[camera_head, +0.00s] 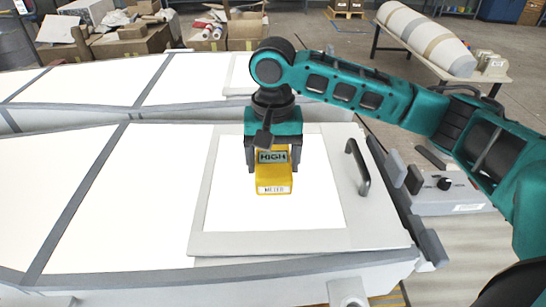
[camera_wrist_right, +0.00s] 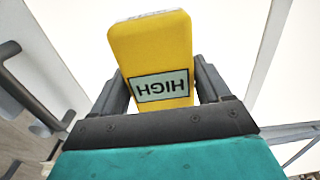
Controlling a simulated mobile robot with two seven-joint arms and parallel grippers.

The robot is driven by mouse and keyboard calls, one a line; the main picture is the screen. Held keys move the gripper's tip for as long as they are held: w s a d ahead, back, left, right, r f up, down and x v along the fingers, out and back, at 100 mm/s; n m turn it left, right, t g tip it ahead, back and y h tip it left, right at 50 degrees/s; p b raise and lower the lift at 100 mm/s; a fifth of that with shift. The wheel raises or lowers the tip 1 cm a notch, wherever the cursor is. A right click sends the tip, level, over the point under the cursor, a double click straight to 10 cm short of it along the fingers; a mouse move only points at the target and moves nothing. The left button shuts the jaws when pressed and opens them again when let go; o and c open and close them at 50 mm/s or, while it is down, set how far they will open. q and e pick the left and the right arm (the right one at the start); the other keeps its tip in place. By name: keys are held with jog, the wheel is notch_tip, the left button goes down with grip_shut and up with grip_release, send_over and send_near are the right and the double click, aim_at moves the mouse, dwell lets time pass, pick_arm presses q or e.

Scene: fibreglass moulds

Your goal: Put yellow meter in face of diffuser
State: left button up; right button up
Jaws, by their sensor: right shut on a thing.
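The yellow meter (camera_head: 273,178) has a display reading HIGH and a label reading METER. My right gripper (camera_head: 273,158) is shut on it, one finger on each side, and holds it in front of the white face of the diffuser (camera_head: 310,195). The meter (camera_wrist_right: 152,55) also shows in the right wrist view, between the fingers of my right gripper (camera_wrist_right: 160,85), with its HIGH display upside down. I cannot tell whether the meter touches the diffuser's face. My left gripper is not in view.
A dark handle (camera_head: 358,167) stands up on the diffuser's right frame. A grey control box with a black knob (camera_head: 444,184) is at the right. Long white mould panels (camera_head: 75,190) extend left. Cardboard boxes (camera_head: 130,40) and a table with a large roll (camera_head: 425,38) stand behind.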

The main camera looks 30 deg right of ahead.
aim_at(273, 158)
jog(key=o, duration=1.1)
notch_tip(273, 158, up, 12)
jog(key=shift+p, duration=0.45)
